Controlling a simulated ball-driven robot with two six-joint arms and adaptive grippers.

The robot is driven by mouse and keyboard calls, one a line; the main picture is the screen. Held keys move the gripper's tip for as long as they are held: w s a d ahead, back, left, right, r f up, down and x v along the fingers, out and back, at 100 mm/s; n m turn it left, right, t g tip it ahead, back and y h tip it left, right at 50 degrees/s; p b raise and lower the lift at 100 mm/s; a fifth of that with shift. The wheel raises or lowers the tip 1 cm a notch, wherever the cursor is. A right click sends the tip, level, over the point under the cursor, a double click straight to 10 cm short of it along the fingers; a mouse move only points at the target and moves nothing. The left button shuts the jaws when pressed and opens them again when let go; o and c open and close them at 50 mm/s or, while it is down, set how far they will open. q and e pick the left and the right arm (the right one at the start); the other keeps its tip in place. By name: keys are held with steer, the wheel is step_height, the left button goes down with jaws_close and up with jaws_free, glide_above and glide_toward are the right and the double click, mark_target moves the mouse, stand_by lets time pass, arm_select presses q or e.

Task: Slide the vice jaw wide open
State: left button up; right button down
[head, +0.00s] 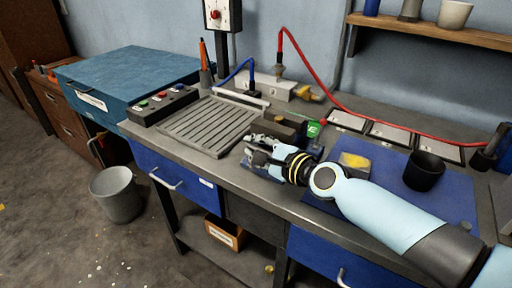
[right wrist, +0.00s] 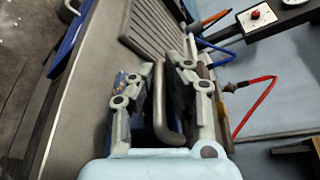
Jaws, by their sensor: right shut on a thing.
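My right gripper (head: 258,148) is over the front part of the bench, to the right of the ribbed grey plate. In the right wrist view its two fingers (right wrist: 164,88) are closed around a bent grey metal handle (right wrist: 168,135). Worn blue metal, which looks like part of the vice (head: 245,165), shows under and beside the gripper. A dark block with a brownish top (head: 284,125) lies just behind it. The gripper and wrist hide most of the vice, so I cannot tell how wide the jaw stands. My left gripper is not in view.
The ribbed plate (head: 208,126) and a button box (head: 163,104) lie to the left. A blue mat (head: 395,180) with a black cup (head: 424,171) and a yellow-grey block (head: 354,162) is at the right. A red hose (head: 335,92) runs along the back.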

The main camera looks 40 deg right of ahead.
steer(key=shift+s+a, duration=0.1)
steer(key=s+a, duration=0.2)
steer(key=a, duration=0.3)
steer(key=shift+s+a+f+p, duration=0.15)
steer(key=shift+s+a+p, duration=0.1)
steer(key=shift+a+p, duration=0.2)
steer(key=c, duration=1.4)
jaws_free()
steer(key=shift+a, duration=0.15)
steer(key=v, duration=1.2)
